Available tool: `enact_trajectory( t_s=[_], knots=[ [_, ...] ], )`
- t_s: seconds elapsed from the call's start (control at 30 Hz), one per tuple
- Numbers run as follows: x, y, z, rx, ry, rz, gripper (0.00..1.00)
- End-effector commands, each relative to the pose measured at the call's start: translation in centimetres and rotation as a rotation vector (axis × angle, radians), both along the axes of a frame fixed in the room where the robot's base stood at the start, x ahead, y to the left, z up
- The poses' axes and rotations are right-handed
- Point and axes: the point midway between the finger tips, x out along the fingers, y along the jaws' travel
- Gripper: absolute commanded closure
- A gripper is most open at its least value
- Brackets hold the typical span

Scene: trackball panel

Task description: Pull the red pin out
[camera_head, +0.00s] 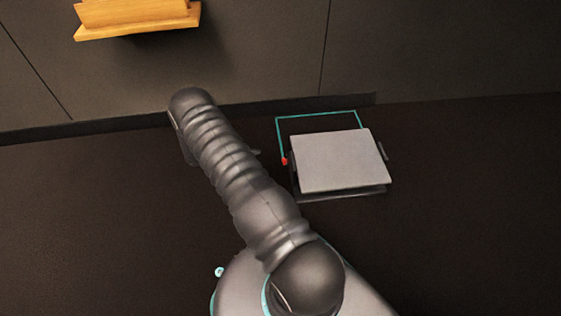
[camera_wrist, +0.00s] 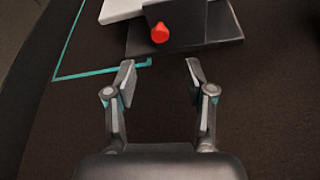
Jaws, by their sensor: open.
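The red pin (camera_wrist: 160,33) sticks out from the dark side of a box-like panel with a light grey top (camera_head: 342,161). In the head view the red pin (camera_head: 284,161) is a small red spot at the panel's left side. My gripper (camera_wrist: 157,72) is open and empty in the wrist view, its two fingers apart. The pin lies beyond the fingertips, roughly in line with the gap between them, and the fingers do not touch it. In the head view my arm hides most of my gripper.
A teal line (camera_head: 318,115) runs on the floor behind and left of the panel. A dark wall (camera_head: 430,50) stands at the back, with a wooden shelf-like piece (camera_head: 135,22) on it at upper left. The dark floor (camera_head: 460,220) right of the panel is clear.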

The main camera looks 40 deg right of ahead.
Motion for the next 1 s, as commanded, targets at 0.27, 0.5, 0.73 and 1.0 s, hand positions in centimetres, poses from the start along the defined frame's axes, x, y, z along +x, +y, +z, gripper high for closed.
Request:
enact_trajectory(
  t_s=[0.27, 0.5, 0.73, 1.0],
  knots=[
    [-2.4, -4.5, -2.1, 0.001, 0.002, -0.003, 0.46],
    [-3.9, -7.6, -3.4, 0.001, -0.001, -0.003, 0.46],
    [-4.6, -9.0, -4.1, 0.001, -0.001, -0.001, 0.46],
    [-4.6, -9.1, -4.1, 0.001, -0.001, -0.001, 0.46]
  ],
)
